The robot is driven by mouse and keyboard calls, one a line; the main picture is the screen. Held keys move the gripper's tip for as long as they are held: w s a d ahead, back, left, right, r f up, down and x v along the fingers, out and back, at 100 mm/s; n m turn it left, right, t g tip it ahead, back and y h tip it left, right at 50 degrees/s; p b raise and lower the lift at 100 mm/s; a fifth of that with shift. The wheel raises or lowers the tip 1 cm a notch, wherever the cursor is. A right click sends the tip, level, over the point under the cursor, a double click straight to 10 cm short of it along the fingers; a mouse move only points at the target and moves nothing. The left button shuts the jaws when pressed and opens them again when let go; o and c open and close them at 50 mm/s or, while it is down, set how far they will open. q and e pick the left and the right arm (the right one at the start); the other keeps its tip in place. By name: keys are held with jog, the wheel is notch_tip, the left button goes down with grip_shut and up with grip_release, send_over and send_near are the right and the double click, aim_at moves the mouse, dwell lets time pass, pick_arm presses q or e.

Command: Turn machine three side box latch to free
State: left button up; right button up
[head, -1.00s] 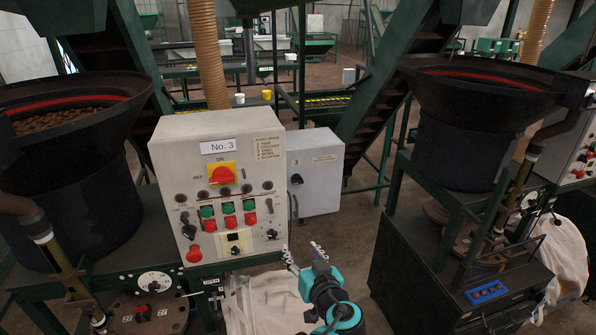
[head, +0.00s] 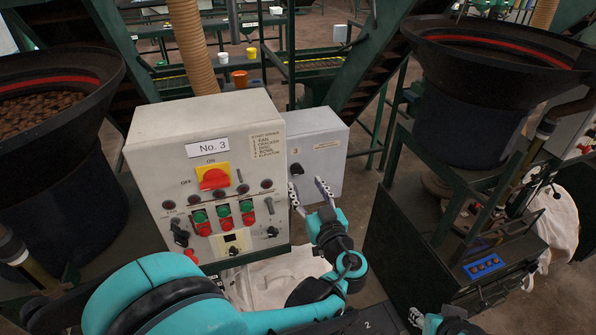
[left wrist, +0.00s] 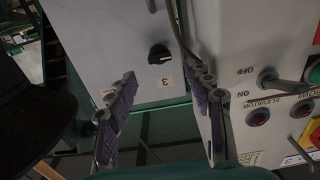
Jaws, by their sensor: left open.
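The pale grey side box (head: 322,160) is fixed at the right of the No. 3 control cabinet. Its black turn latch (head: 297,169) is on the front face, under a small "3" label. In the left wrist view the latch (left wrist: 158,54) shows upside down, beyond and between the two open fingers (left wrist: 160,80), with a gap left. My right gripper (head: 418,318) barely shows at the bottom edge; its fingers are mostly cut off.
The No. 3 cabinet (head: 205,125) with switches and buttons stands left of the left gripper. A cable hangs between cabinet and side box. Dark hoppers stand at left (head: 50,100) and right (head: 485,90). A whitish sack (head: 265,283) lies below the cabinet.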

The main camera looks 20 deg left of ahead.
aim_at(299, 173)
pick_arm(q)
jog(key=x, duration=0.6)
jog(key=shift+p, duration=0.3)
jog(key=c, duration=1.2)
